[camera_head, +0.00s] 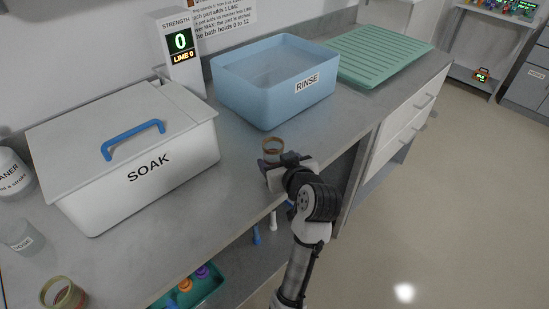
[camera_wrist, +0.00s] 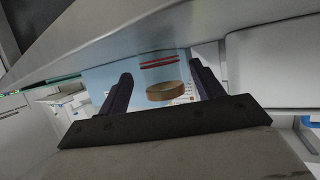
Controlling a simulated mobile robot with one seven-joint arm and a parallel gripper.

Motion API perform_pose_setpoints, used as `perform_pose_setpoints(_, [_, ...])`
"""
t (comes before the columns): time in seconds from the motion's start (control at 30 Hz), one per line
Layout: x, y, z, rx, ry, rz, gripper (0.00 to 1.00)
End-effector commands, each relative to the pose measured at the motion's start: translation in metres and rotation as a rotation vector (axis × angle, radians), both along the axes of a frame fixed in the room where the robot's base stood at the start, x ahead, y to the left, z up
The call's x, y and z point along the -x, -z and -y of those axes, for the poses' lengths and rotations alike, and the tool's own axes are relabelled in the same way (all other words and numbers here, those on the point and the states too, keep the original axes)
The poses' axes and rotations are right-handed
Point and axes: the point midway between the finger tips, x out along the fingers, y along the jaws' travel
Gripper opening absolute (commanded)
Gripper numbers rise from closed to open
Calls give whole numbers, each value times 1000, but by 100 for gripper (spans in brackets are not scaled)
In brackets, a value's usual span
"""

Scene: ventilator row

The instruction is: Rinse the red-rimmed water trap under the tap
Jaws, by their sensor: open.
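A small clear water trap (camera_head: 272,146) with a brownish ring stands on the counter in front of the blue tub marked RINSE (camera_head: 272,92). In the wrist view the trap (camera_wrist: 166,93) shows a red band and a tan-brown ring. My gripper (camera_head: 276,161) is at the trap, over the counter's front edge. In the wrist view its two dark fingers (camera_wrist: 161,70) are spread, with the trap between them and visible gaps on both sides. The fingers partly hide the trap's lower part in the head view. No tap is clearly visible.
A white SOAK box (camera_head: 130,178) with a blue-handled lid is on the left. Behind it a display (camera_head: 181,45) reads 0. A green ribbed mat (camera_head: 378,54) lies at the far right. Another ringed cup (camera_head: 63,294) and a small beaker (camera_head: 20,236) stand front left.

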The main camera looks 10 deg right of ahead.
Motion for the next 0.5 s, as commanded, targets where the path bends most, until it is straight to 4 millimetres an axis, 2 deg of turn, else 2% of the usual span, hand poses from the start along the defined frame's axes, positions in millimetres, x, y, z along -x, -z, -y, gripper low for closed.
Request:
perform_pose_setpoints(0.23, [57,-27,15,5,6,0,66])
perform_pose_setpoints(0.5, [64,-33,14,3,-4,-6,66])
